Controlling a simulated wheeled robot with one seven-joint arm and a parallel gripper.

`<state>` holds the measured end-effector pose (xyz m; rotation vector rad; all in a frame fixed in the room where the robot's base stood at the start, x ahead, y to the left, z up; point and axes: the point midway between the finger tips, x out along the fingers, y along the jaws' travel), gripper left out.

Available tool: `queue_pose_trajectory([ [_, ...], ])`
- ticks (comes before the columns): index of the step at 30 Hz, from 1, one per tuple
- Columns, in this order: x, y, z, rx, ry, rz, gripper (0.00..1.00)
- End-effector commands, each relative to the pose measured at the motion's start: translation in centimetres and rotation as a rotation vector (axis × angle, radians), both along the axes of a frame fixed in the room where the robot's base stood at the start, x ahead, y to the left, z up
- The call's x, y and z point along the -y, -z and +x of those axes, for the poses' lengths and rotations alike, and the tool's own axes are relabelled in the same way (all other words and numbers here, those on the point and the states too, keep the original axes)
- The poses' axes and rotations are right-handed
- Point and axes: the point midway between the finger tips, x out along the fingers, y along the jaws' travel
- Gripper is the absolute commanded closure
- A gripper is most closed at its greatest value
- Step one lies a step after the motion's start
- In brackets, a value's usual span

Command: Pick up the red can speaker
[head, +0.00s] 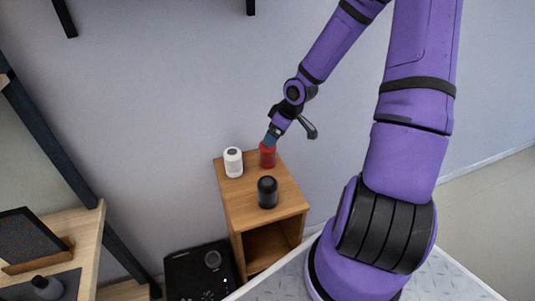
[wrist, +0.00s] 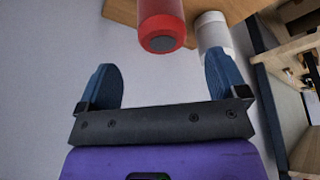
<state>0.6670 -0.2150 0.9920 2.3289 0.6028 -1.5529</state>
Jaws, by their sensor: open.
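The red can speaker (head: 267,157) stands upright near the back of a small wooden cabinet's top. In the wrist view the red can speaker (wrist: 162,22) shows at the top, beyond the fingertips and between their lines. My gripper (head: 271,138) is at the red speaker's upper end in the head view and covers part of its top. In the wrist view my gripper (wrist: 160,80) has its two blue fingers wide apart with nothing between them. Whether a finger touches the speaker I cannot tell.
A white can speaker (head: 233,162) stands left of the red one, close to my right-hand finger in the wrist view (wrist: 214,32). A black can speaker (head: 267,192) stands in front. The wooden cabinet (head: 240,212) is against the wall. A black box (head: 190,272) is at its left.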

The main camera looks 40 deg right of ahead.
Motion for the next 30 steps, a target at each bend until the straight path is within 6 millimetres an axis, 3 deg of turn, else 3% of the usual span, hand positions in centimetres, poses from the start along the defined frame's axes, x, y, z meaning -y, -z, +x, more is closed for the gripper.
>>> queue_pose_trajectory([
  [9,-0.6,2.6,0.9,-0.002,-0.001,0.000,0.08],
  [20,-0.8,3.9,1.3,-0.003,-0.001,-0.001,0.08],
  [30,-1.5,7.1,2.2,-0.004,-0.001,0.000,0.08],
])
